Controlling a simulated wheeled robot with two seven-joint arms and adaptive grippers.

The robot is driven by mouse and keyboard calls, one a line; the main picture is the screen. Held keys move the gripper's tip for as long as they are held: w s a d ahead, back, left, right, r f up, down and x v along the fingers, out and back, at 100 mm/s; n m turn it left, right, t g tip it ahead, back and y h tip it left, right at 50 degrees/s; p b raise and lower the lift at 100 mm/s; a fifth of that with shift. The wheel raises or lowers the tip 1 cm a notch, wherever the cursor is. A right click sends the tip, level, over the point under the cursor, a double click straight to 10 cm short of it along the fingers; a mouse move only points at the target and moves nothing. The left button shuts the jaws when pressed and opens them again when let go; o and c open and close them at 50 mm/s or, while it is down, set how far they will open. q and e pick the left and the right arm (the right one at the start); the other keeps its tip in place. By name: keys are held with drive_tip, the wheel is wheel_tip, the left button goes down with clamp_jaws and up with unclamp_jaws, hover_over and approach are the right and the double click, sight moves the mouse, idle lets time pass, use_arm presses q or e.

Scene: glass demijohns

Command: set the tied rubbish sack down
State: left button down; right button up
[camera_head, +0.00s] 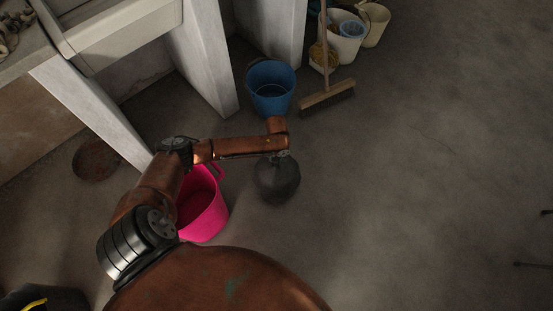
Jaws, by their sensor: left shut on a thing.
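The tied rubbish sack (277,181) is a dark grey, rounded bundle near the middle of the head view. My left gripper (281,156) is at the end of the copper-coloured arm, shut on the top of the sack. The arm's last link hides part of the gripper. The sack hangs below the gripper, just right of a pink tub. I cannot tell whether its underside touches the floor. My right gripper is not in view.
The pink tub (203,207) stands partly under my left arm. A blue bucket (271,88) and a broom head (327,98) are behind the sack, with pale buckets (343,46) farther back. Concrete supports (203,60) stand left. The floor (420,190) to the right is largely clear.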

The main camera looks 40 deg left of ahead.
use_arm(q)
drive_tip(key=shift+w+r, duration=0.15)
drive_tip(key=shift+w, duration=0.05)
drive_tip(key=shift+f+b, duration=0.4)
drive_tip(key=shift+f, duration=0.55)
idle(0.5)
drive_tip(key=c, duration=1.7)
unclamp_jaws()
drive_tip(key=o, duration=0.3)
drive_tip(key=shift+s, duration=0.1)
drive_tip(key=shift+s+f, duration=0.1)
drive_tip(key=shift+f, duration=0.05)
wheel_tip(320, 180, up, 12)
drive_tip(key=shift+r, duration=0.1)
